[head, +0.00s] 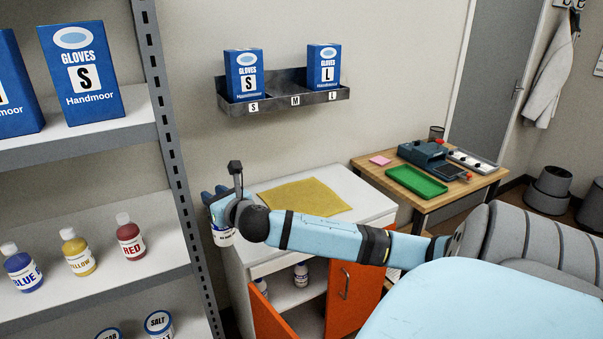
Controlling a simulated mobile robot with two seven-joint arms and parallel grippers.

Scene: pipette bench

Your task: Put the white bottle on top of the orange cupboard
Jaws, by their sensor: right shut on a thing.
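My right gripper (222,212) is at the left edge of the cupboard top, shut on a white labelled thing (222,237). That thing is mostly hidden by the gripper, so I cannot tell whether it is a bottle. My left gripper is out of view.
A yellow cloth (305,195) lies on the cupboard top, with bare room around it. A metal rack (92,279) with coloured bottles stands close at left. A glove-box holder (285,98) hangs above. A wooden table (468,191) stands at right.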

